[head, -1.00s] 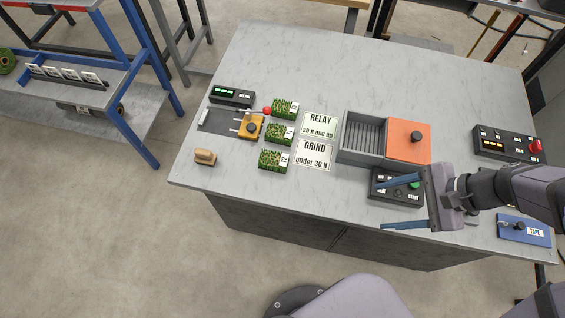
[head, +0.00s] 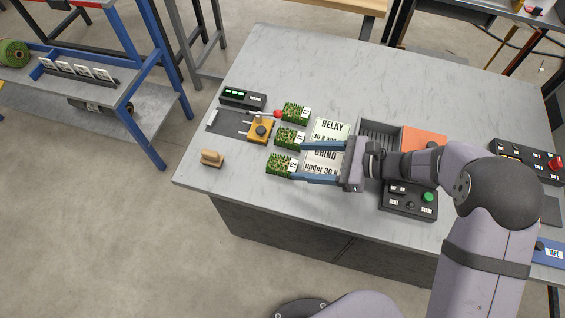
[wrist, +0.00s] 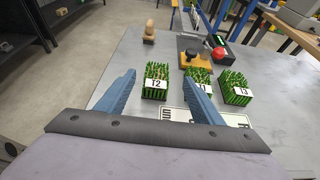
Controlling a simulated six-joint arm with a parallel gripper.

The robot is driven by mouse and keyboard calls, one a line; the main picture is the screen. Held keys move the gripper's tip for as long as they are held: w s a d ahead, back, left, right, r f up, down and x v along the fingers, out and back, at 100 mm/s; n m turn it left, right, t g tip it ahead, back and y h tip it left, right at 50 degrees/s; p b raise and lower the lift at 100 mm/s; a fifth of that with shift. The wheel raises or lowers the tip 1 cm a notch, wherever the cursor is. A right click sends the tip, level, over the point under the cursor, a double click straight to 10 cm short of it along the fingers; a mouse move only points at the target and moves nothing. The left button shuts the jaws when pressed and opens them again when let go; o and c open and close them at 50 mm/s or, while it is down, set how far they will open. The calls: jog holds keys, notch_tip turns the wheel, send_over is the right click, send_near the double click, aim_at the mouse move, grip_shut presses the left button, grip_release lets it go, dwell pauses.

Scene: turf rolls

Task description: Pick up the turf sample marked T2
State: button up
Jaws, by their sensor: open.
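The turf sample T2 (wrist: 156,80) is a green block with a white label reading T2. In the wrist view it shows between my two blue fingers, ahead of them. In the head view T2 (head: 279,166) is the front block of a row. My gripper (head: 299,162) is open and empty, pointing left, its fingertips close to T2's label side. I cannot tell whether they touch anything. The fingers also show in the wrist view (wrist: 160,73). T1 (wrist: 204,78) stands beside T2, partly behind my right finger. T3 (wrist: 237,88) stands beyond T1.
RELAY (head: 330,131) and GRIND (head: 322,162) cards lie under and beside my fingers. A wooden-handled tool (head: 212,158) sits at the left. A grey bin (head: 377,128) is right.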

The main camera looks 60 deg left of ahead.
aim_at(278, 161)
jog(key=shift+p+x, duration=0.5)
jog(key=shift+x, duration=1.65)
jog(key=shift+s, duration=0.1)
jog(key=shift+s+a+p, duration=0.15)
jog(key=shift+s+p, duration=0.05)
jog(key=shift+p, duration=0.1)
jog(key=shift+p+x, duration=0.95)
jog(key=shift+x, duration=1.35)
jog(key=shift+f, duration=0.15)
jog(key=c, duration=1.2)
